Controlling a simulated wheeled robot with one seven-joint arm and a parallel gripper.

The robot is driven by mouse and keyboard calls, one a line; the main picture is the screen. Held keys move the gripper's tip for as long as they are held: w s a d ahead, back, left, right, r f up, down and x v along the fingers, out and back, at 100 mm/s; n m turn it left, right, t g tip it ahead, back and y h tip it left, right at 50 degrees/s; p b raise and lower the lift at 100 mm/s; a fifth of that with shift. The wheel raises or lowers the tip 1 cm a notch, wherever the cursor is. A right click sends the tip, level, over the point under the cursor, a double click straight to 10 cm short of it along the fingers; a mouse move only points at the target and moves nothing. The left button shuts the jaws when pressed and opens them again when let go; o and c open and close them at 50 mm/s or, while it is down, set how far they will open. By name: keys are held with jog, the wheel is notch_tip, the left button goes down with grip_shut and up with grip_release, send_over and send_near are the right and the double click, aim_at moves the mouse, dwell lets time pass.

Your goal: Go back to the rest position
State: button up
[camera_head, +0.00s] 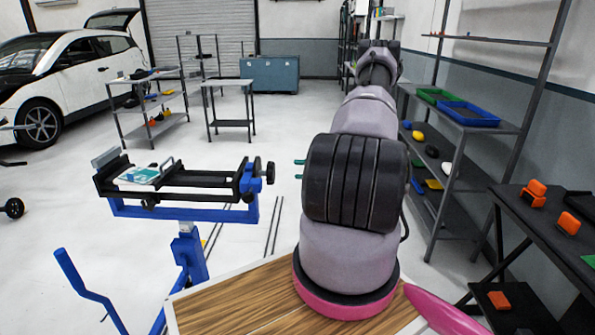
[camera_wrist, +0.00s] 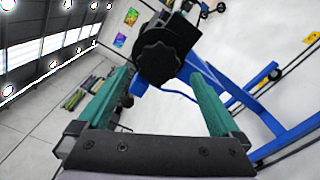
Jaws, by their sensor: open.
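My gripper (camera_wrist: 160,68) shows in the wrist view with its two teal fingers spread apart. Nothing is held between them. A black knob (camera_wrist: 160,52) of the blue stand shows beyond the fingertips; I cannot tell the exact gap to it. In the head view, my arm rises from the front and bends away, hiding most of my gripper.
A blue stand (camera_head: 190,250) with a black rail frame is at left, a white-and-teal item (camera_head: 140,175) on it. A shelf with green (camera_head: 435,96) and blue (camera_head: 468,114) trays and a dark table (camera_head: 545,215) with orange items are at right. Open floor (camera_head: 60,215) lies left.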

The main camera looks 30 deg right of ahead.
jog(key=shift+r, duration=0.1)
dwell(0.3)
jog(key=s+a+r+n+g+h, duration=0.2)
jog(key=a+r+n+g, duration=0.3)
jog(key=a+r+n, duration=0.5)
jog(key=s+a+r+n+g+h, duration=0.35)
jog(key=a+r+n, duration=0.35)
jog(key=r, duration=0.6)
jog(key=s+a+r+n+t+h, duration=0.2)
jog(key=s+a+r+n+h, duration=0.1)
jog(key=s+r+n, duration=0.5)
jog(key=s+a+r+n+t+h, duration=0.3)
jog(key=s+a+r+n+h, duration=0.1)
jog(key=s+r+n, duration=0.3)
jog(key=shift+s+a+r+n+t, duration=0.35)
jog(key=shift+s+a+n, duration=0.15)
jog(key=shift+s, duration=0.55)
